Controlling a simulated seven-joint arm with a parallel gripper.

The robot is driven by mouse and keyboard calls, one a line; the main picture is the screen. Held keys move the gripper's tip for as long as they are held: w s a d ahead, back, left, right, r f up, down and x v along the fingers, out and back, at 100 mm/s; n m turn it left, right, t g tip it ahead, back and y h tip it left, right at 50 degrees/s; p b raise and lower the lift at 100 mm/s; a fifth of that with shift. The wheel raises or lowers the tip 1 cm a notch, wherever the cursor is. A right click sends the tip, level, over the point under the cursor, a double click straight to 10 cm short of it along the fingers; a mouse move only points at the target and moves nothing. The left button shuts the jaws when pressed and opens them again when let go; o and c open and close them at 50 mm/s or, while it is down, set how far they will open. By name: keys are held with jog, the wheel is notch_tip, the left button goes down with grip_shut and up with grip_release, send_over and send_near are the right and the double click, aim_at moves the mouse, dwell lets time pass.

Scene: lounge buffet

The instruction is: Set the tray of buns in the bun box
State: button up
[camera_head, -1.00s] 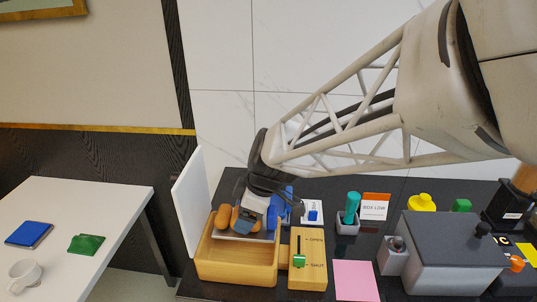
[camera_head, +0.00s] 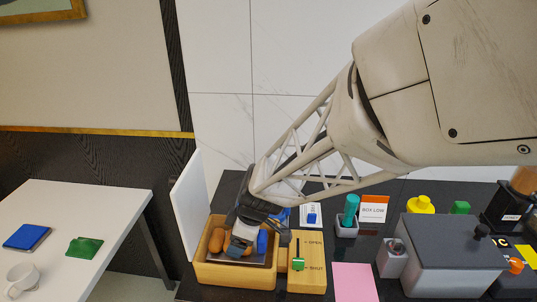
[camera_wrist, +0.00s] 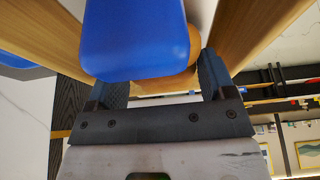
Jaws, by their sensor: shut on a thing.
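The bun box (camera_head: 235,276) is an open wooden box at the lower middle of the head view, with a white lid (camera_head: 190,212) standing up at its left. The tray of buns (camera_head: 267,259) is down between the box walls, with brown buns (camera_head: 216,241) on it and a blue piece (camera_head: 262,241) at its right. My gripper (camera_head: 238,248) is over the tray, inside the box opening, shut on the tray. In the wrist view a large blue piece (camera_wrist: 135,40) and a bun (camera_wrist: 190,60) show near the fingers. Whether the tray touches the box floor is hidden.
A wooden switch block (camera_head: 307,272) marked OPEN and SHUT, with a green slider, adjoins the box's right side. A pink sheet (camera_head: 355,281), a grey machine (camera_head: 455,255) and a teal-topped holder (camera_head: 348,218) stand further right. A white table (camera_head: 75,205) is at left.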

jog(key=shift+f, duration=0.1)
notch_tip(320, 180, down, 2)
jog(key=shift+f, duration=0.15)
jog(key=shift+a+f, duration=0.2)
jog(key=shift+f, duration=0.3)
jog(key=o, duration=1)
jog(key=shift+f, duration=0.1)
jog(key=v, duration=1.2)
